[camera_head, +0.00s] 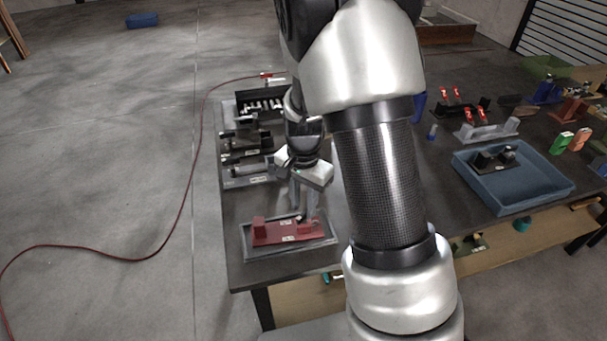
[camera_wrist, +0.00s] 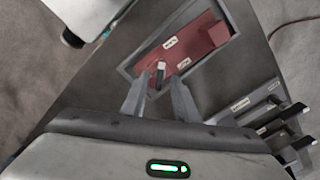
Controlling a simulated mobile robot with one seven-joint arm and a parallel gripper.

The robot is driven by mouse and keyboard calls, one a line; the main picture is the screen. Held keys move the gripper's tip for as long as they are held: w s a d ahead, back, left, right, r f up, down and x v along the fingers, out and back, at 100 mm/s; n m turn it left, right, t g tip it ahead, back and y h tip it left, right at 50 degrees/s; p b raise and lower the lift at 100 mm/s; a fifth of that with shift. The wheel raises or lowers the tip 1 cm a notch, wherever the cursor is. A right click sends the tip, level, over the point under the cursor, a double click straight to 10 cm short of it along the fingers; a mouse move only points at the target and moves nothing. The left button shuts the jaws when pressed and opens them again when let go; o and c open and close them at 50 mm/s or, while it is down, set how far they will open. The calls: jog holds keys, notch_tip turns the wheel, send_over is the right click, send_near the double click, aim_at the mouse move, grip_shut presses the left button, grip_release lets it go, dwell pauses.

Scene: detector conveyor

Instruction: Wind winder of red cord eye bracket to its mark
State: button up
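The red bracket (camera_head: 272,235) lies in a shallow grey tray (camera_head: 262,256) at the near left corner of the table. In the wrist view the red bracket (camera_wrist: 197,45) carries small white labels whose text is too small to read. A small winder (camera_wrist: 160,67) with a pale top and a dark lower end stands at its near side. My gripper (camera_wrist: 158,82) is over the bracket, its two fingers apart with the winder between or just beyond the tips. I cannot tell whether a finger touches it. In the head view my gripper (camera_head: 307,212) is above the bracket's right end.
Several dark and grey brackets (camera_head: 245,172) stand in a row behind the tray on the left table edge. A blue bin (camera_head: 533,194) holding a black part stands on the right. A thin red cord (camera_head: 197,150) runs along the floor to the table's far end.

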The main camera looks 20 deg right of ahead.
aim_at(304, 213)
notch_tip(304, 213, up, 15)
jog(key=p, duration=0.1)
jog(key=shift+r, duration=0.2)
dwell(0.3)
